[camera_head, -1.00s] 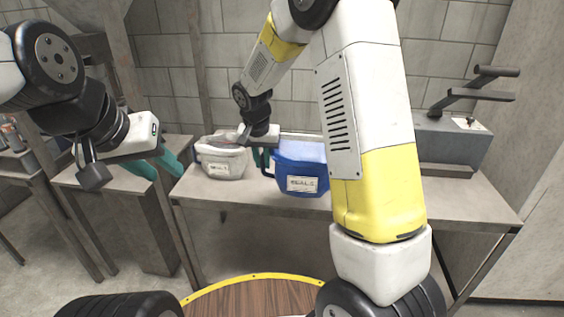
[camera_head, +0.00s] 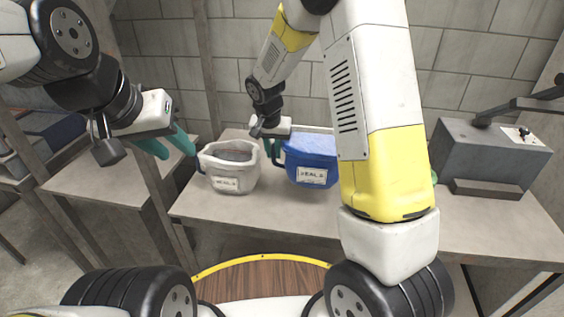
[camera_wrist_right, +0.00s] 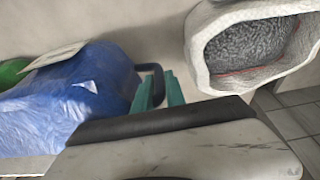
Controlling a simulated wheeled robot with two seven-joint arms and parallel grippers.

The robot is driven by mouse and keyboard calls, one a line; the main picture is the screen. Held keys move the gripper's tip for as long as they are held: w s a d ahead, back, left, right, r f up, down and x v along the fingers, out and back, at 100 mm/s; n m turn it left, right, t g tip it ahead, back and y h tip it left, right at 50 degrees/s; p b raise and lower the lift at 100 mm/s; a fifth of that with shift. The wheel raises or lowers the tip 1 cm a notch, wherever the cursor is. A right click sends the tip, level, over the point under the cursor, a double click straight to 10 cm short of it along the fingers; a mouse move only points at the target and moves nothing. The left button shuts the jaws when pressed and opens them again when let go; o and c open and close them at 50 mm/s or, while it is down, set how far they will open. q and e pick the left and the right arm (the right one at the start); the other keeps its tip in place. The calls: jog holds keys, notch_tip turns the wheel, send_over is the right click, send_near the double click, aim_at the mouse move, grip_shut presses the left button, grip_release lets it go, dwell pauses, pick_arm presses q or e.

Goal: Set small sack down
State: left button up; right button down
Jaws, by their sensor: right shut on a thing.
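A blue sack (camera_head: 311,158) with a white label stands out behind the table's front edge, partly covered by my right arm. My right gripper (camera_head: 277,147) is at its left side. In the right wrist view, teal fingers (camera_wrist_right: 158,90) are closed at the dark blue handle of the blue sack (camera_wrist_right: 85,95). I cannot tell whether the sack touches the table. A white sack (camera_head: 227,180) with grey contents stands left of it, apart from it; it also shows in the right wrist view (camera_wrist_right: 213,75). My left gripper (camera_head: 178,150) is open and empty, left of the white sack.
The grey table (camera_head: 245,212) has bare room in front of the sacks. A grey box-shaped device (camera_head: 490,155) with a dark lever stands at the right. A green thing (camera_wrist_right: 12,72) lies beyond the blue sack. A block wall closes off the back.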

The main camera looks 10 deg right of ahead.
jog(key=shift+f, duration=3.6)
jog(key=c, duration=1.4)
grip_release()
jog(key=d+v, duration=0.1)
jog(key=v, duration=1.1)
jog(key=s+d+r+n+t+y, duration=0.1)
jog(key=s+d+r, duration=0.2)
jog(key=s+r, duration=0.25)
jog(key=s+d+r+y, duration=0.1)
jog(key=s+d+r, duration=0.25)
jog(key=r, duration=0.25)
jog(key=s+r+n, duration=0.1)
jog(key=s, duration=0.4)
jog(key=s+d+r+n+t, duration=0.1)
jog(key=s+r, duration=0.1)
jog(key=s, duration=0.3)
jog(key=s+d+r+t+y, duration=0.1)
jog(key=s+r, duration=0.1)
jog(key=s, duration=0.3)
jog(key=shift+s+d+n, duration=0.25)
jog(key=shift+s+n, duration=0.1)
jog(key=shift+n, duration=0.05)
